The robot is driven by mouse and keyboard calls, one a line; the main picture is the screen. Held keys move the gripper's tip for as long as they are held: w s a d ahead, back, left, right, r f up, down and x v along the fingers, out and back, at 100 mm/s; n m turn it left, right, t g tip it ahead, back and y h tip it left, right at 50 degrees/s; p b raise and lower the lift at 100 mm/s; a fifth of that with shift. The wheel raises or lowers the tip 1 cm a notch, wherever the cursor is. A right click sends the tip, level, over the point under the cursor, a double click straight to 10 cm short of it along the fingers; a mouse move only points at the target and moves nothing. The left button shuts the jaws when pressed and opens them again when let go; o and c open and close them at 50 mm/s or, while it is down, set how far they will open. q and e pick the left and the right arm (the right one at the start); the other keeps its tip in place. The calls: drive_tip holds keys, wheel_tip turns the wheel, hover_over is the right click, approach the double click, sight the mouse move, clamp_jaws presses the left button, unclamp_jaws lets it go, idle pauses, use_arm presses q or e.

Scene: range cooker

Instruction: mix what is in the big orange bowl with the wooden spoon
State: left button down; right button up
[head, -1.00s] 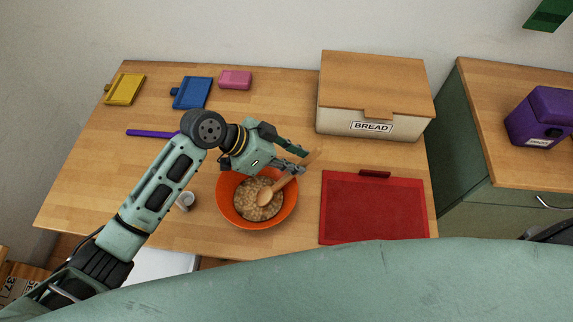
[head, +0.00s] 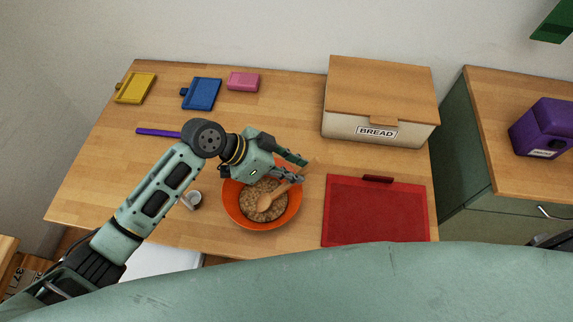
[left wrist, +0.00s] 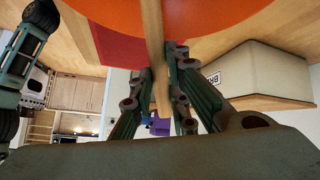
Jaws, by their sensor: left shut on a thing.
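The big orange bowl (head: 290,214) stands on the wooden table and holds a light brown, lumpy mass (head: 252,203). The wooden spoon (head: 266,202) is tilted in the bowl, its head on the mass and its handle rising to the right. My left gripper (head: 300,172) is above the bowl's far right rim, shut on the spoon's handle. In the left wrist view the handle (left wrist: 154,40) runs between the two fingers, with the bowl's orange side (left wrist: 200,14) behind it. My right gripper is not in view.
A red cutting board (head: 375,215) lies right of the bowl, with a bread box (head: 350,125) behind. A small grey-white cup (head: 193,200) stands close left of the bowl. Yellow (head: 137,88), blue (head: 202,93) and pink (head: 243,81) items lie at the back.

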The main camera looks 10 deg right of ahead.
use_arm(q)
drive_tip(key=shift+w+r+p, duration=0.1)
drive_tip(key=shift+r+p, duration=0.25)
drive_tip(key=shift+r, duration=0.05)
wheel_tip(320, 180, up, 5)
drive_tip(key=p, duration=0.4)
drive_tip(key=shift+a+f, duration=0.1)
wheel_tip(320, 180, up, 6)
drive_tip(key=p, duration=0.5)
